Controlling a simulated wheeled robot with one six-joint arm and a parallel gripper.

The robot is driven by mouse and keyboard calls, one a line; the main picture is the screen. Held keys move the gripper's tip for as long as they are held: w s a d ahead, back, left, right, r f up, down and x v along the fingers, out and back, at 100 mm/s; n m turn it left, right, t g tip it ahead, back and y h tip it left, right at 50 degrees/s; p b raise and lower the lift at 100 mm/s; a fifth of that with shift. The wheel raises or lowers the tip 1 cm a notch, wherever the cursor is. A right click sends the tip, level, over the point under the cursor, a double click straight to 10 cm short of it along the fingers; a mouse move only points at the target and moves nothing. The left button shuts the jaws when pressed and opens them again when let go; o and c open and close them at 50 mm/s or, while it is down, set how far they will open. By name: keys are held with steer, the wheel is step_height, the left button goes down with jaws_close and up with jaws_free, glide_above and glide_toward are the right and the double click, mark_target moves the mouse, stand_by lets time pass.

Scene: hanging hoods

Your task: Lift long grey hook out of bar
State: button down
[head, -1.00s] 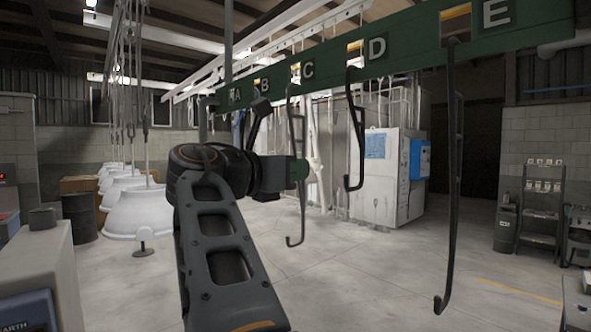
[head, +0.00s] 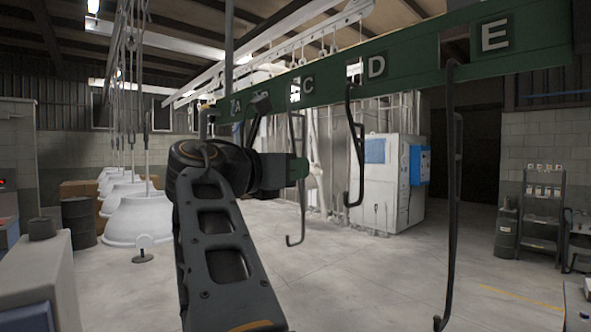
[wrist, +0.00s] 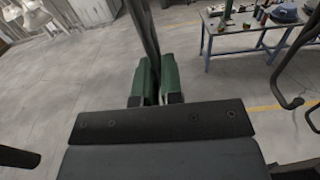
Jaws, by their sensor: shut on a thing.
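The long grey hook (head: 303,213) hangs upright below the slot by the letter C on the green bar (head: 420,52). My gripper (head: 297,169) is shut on its shank, and its lower bend hangs free above the floor. The hook's top meets the lower part of the bar, and I cannot tell whether it is clear of the slot. In the wrist view the green fingertips (wrist: 153,80) close around the dark shank (wrist: 143,25), which runs up out of the picture.
A shorter black hook (head: 357,150) hangs at D and a longer one (head: 451,200) at E, both to the right. White hoods (head: 138,213) hang at the left. A white cabinet (head: 385,185) stands behind. A blue-framed table (wrist: 250,38) shows in the wrist view.

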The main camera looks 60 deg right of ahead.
steer(key=shift+a, duration=0.1)
steer(key=shift+v, duration=1.7)
steer(key=shift+w+a, duration=0.1)
steer(key=shift+a, duration=0.05)
steer(key=v, duration=0.9)
steer(key=shift+w+a+r, duration=0.2)
steer(key=shift+a+r, duration=0.05)
steer(key=shift+a, duration=0.1)
